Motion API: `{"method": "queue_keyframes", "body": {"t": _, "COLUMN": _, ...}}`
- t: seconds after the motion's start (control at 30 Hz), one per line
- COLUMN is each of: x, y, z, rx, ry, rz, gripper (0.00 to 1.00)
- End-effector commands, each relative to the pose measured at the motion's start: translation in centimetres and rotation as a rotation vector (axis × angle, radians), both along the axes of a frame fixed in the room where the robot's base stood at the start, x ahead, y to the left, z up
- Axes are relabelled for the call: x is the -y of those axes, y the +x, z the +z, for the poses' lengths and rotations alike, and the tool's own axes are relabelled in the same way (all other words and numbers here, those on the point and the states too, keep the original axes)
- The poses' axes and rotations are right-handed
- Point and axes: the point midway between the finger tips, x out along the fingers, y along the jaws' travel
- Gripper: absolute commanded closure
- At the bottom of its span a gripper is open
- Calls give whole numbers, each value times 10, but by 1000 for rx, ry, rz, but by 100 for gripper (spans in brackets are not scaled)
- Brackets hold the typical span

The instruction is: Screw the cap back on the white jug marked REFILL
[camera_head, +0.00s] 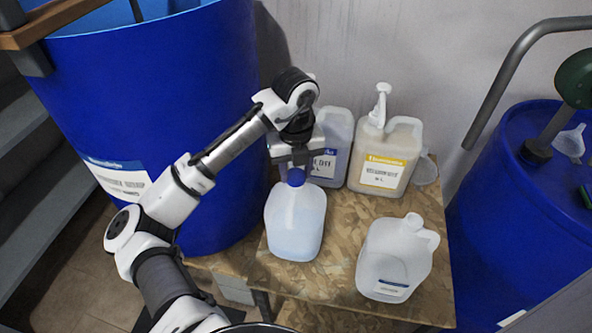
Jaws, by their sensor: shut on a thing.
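A translucent white jug (296,222) with pale bluish contents stands upright on the chipboard table. A blue cap (296,178) is at its neck; I cannot tell whether it is seated or just above. My gripper (295,170) points down over this jug, shut on the blue cap. No REFILL marking is readable on this jug from here. A second white jug (396,262) with a small unreadable label stands at the front right, with no coloured cap visible on its mouth.
Behind stand a jug with a blue label (335,150), partly hidden by my gripper, and a pump-top jug with a yellow label (385,155). Large blue drums stand left (160,110) and right (500,200). The chipboard table (340,220) is bare between the two front jugs.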

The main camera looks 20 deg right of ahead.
Motion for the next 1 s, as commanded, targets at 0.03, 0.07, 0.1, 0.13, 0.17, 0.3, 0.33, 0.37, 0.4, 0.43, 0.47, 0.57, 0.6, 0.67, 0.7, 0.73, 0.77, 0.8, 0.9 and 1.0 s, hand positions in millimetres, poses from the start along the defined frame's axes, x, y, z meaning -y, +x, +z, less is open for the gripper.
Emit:
{"method": "queue_keyframes", "body": {"t": 0.03, "x": 0, "y": 0, "z": -2, "rx": 0, "ry": 2, "rz": -51, "gripper": 81}}
{"method": "queue_keyframes", "body": {"t": 0.07, "x": 0, "y": 0, "z": -1, "rx": -1, "ry": 2, "rz": -78, "gripper": 81}}
{"method": "queue_keyframes", "body": {"t": 0.1, "x": 0, "y": 0, "z": -1, "rx": -1, "ry": 2, "rz": -107, "gripper": 81}}
{"method": "queue_keyframes", "body": {"t": 0.13, "x": 0, "y": 0, "z": -1, "rx": -1, "ry": 2, "rz": -123, "gripper": 81}}
{"method": "queue_keyframes", "body": {"t": 0.17, "x": 0, "y": 0, "z": -1, "rx": -1, "ry": 2, "rz": -134, "gripper": 81}}
{"method": "queue_keyframes", "body": {"t": 0.3, "x": 0, "y": 0, "z": -1, "rx": -2, "ry": 2, "rz": -146, "gripper": 81}}
{"method": "queue_keyframes", "body": {"t": 0.33, "x": 0, "y": 0, "z": -1, "rx": -2, "ry": 2, "rz": -145, "gripper": 81}}
{"method": "queue_keyframes", "body": {"t": 0.37, "x": 0, "y": 0, "z": -1, "rx": -2, "ry": 2, "rz": -145, "gripper": 81}}
{"method": "queue_keyframes", "body": {"t": 0.4, "x": 0, "y": 0, "z": -1, "rx": -2, "ry": 2, "rz": -144, "gripper": 81}}
{"method": "queue_keyframes", "body": {"t": 0.43, "x": 0, "y": 0, "z": -1, "rx": -2, "ry": 2, "rz": -145, "gripper": 81}}
{"method": "queue_keyframes", "body": {"t": 0.47, "x": 0, "y": 0, "z": -1, "rx": -2, "ry": 2, "rz": -148, "gripper": 81}}
{"method": "queue_keyframes", "body": {"t": 0.57, "x": 0, "y": 0, "z": -2, "rx": -3, "ry": 2, "rz": -208, "gripper": 81}}
{"method": "queue_keyframes", "body": {"t": 0.6, "x": 0, "y": 0, "z": -2, "rx": -2, "ry": 2, "rz": -253, "gripper": 81}}
{"method": "queue_keyframes", "body": {"t": 0.67, "x": 0, "y": 0, "z": -2, "rx": -3, "ry": 2, "rz": -338, "gripper": 81}}
{"method": "queue_keyframes", "body": {"t": 0.7, "x": 0, "y": -1, "z": -3, "rx": -2, "ry": 2, "rz": -394, "gripper": 81}}
{"method": "queue_keyframes", "body": {"t": 0.73, "x": 0, "y": -1, "z": -3, "rx": -3, "ry": 1, "rz": -436, "gripper": 81}}
{"method": "queue_keyframes", "body": {"t": 0.77, "x": 0, "y": -1, "z": -3, "rx": -3, "ry": 1, "rz": -474, "gripper": 81}}
{"method": "queue_keyframes", "body": {"t": 0.8, "x": 0, "y": -1, "z": -3, "rx": -3, "ry": 1, "rz": -523, "gripper": 81}}
{"method": "queue_keyframes", "body": {"t": 0.9, "x": 0, "y": -1, "z": -2, "rx": -3, "ry": 2, "rz": -609, "gripper": 81}}
{"method": "queue_keyframes", "body": {"t": 1.0, "x": 0, "y": -1, "z": -2, "rx": -3, "ry": 2, "rz": -644, "gripper": 81}}
